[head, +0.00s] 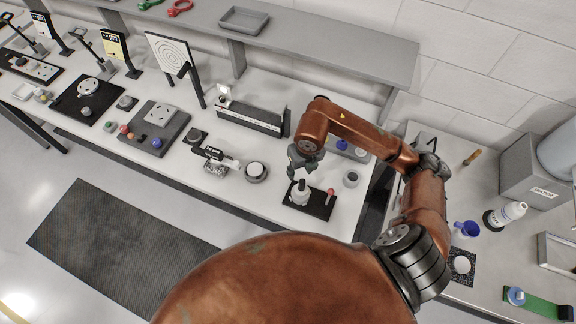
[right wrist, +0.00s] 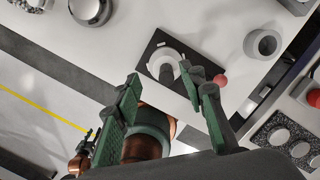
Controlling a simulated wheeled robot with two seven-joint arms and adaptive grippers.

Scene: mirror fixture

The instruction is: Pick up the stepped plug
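A white stepped piece (head: 300,192), which looks like the stepped plug, stands upright on a small black plate (head: 318,211) at the bench's front right. In the right wrist view it shows from above as a white round (right wrist: 163,63) with a grey top. My right gripper (head: 293,168) is just above it, a little to the left. In the right wrist view its green-padded fingers (right wrist: 163,78) are apart, nothing between them touching. A small dark gripper-like part with copper links, probably my left gripper (right wrist: 86,148), shows at the lower left of that view, too small to read.
A red-headed peg (head: 330,193) stands on the same plate, close to the plug. A grey ring (head: 350,179) lies behind it to the right. A round metal-topped piece (head: 255,171) and a long black box (head: 252,120) are to the left. The shelf (head: 330,40) runs along the back.

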